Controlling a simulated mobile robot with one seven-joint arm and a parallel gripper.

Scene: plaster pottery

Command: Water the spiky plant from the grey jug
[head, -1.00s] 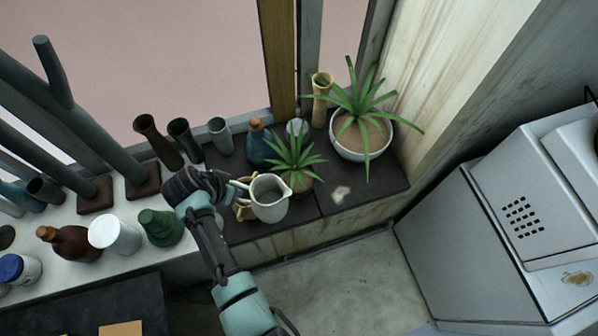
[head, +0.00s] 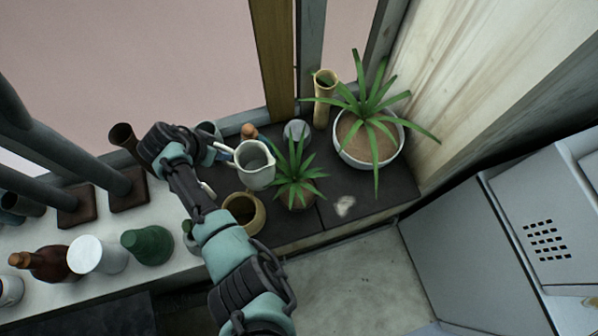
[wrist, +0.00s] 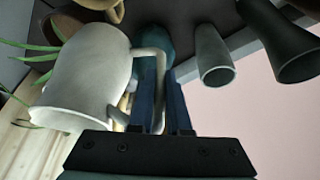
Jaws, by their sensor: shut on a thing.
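The grey jug (head: 256,178) is held up off the dark ledge, just left of the smaller spiky plant (head: 298,176). My gripper (head: 226,147) is shut on its handle. In the wrist view the pale jug body (wrist: 85,80) hangs beside my gripper fingers (wrist: 160,105), with the handle between them. The jug looks nearly upright; its spout points right, towards the smaller plant. That plant stands in a small brownish pot, partly hidden by leaves. A larger spiky plant (head: 372,118) grows in a white bowl (head: 350,158) at the right.
A tan pot (head: 243,213) stands on the ledge below the jug. A grey cup (head: 296,131) and a tan bamboo-like vase (head: 322,100) stand behind. A blue bottle with an orange top (head: 249,131) is partly hidden behind the jug.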

